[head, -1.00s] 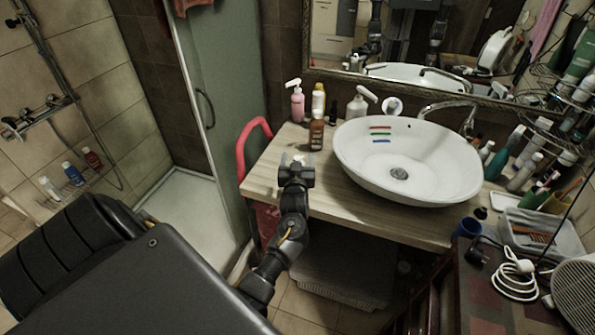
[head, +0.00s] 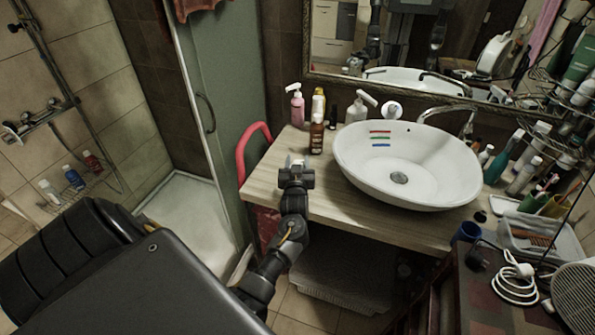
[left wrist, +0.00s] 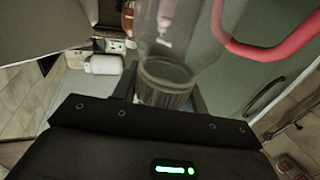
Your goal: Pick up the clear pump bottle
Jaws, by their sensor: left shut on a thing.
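The clear pump bottle (left wrist: 168,62) is between the fingers of my left gripper in the left wrist view. Its see-through body and ribbed end show, and a pink shape shows through it. In the head view my left gripper (head: 295,164) is at the front left edge of the counter, shut on the bottle. Only a small pale bit shows there, and the gripper hides most of the bottle. I cannot make out its pump head. My right gripper is not clearly in view.
The wooden counter (head: 265,178) bears a white basin (head: 372,178), a pink pump bottle (head: 297,108), a brown bottle (head: 316,137) and a white pump bottle (head: 355,109). A red-pink rail (head: 241,155) stands left of my gripper. Several bottles crowd the right side.

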